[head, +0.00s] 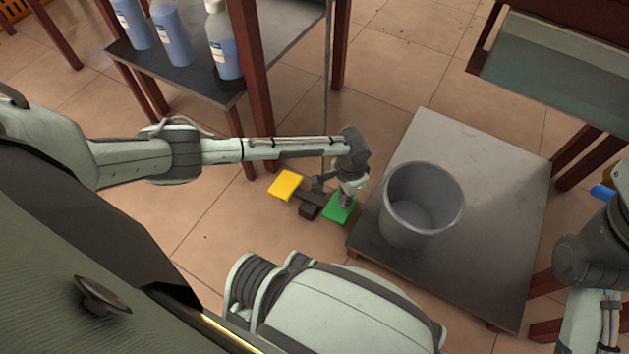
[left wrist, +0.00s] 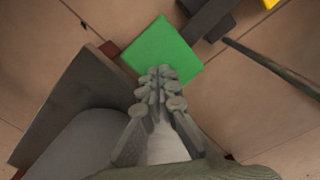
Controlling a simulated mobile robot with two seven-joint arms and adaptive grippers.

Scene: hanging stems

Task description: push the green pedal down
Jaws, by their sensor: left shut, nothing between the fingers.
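The green pedal (head: 341,209) is a flat square plate low over the tiled floor, joined by a dark arm to a dark base (head: 310,210). A yellow pedal (head: 286,185) is on the other side of that base. My left gripper (head: 346,201) points down right over the green pedal, shut and empty. In the left wrist view the fingertips (left wrist: 160,75) overlap the near edge of the green pedal (left wrist: 161,48). I cannot tell whether they touch it. My right arm shows at the right edge of the head view, but its fingers are not seen.
A grey bucket (head: 392,217) stands on a low grey platform (head: 490,215) just right of the pedals. A table (head: 195,92) with several blue bottles is at upper left. A thin dark rod (head: 326,90) rises near the pedals. Floor left of the yellow pedal is clear.

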